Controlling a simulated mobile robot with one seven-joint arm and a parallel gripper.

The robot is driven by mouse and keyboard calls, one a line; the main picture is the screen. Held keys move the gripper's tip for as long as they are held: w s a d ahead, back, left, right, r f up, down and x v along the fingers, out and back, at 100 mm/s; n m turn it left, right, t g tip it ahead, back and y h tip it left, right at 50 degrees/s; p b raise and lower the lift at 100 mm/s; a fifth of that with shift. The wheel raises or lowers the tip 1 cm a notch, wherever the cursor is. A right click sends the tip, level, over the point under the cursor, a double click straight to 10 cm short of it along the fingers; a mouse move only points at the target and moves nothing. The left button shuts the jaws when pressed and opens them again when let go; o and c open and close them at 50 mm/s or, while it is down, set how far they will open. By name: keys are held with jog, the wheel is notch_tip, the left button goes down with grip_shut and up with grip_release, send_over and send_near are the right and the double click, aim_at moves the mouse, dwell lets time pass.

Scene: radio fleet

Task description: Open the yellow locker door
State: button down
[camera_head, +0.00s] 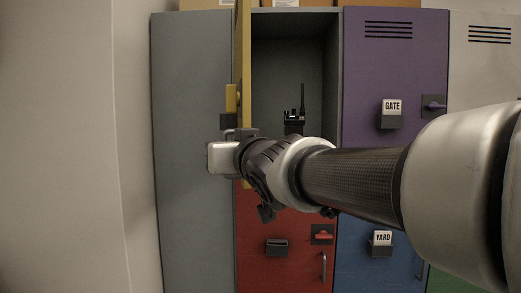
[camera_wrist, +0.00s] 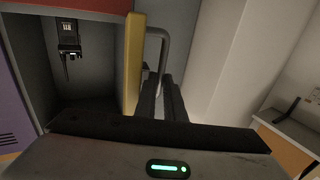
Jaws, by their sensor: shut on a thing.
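The yellow locker door (camera_head: 243,90) stands swung out, seen nearly edge-on in the head view. Its edge also shows in the wrist view (camera_wrist: 133,65). The locker's grey inside (camera_head: 275,65) is exposed, and a black radio (camera_head: 294,120) stands in it. In the wrist view the radio (camera_wrist: 68,40) appears upside down. A grey bar handle (camera_wrist: 163,42) sticks out from the door's face. My gripper (camera_wrist: 161,82) is shut on this handle, its dark fingers beside the yellow door. In the head view my arm hides the lower locker opening and the handle.
A red locker (camera_head: 270,220) lies below, a purple one (camera_head: 395,60) to the right, and a blue one (camera_head: 355,255) at lower right. A grey side panel (camera_head: 190,80) and a pale wall (camera_head: 60,140) are at left. A wooden-edged surface (camera_wrist: 285,145) shows in the wrist view.

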dwell(0.4)
jog(key=c, duration=1.8)
grip_release()
jog(key=shift+s, duration=0.2)
jog(key=shift+c, duration=0.2)
jog(key=shift+w, duration=0.1)
jog(key=v, duration=1.7)
jog(key=shift+s, duration=0.25)
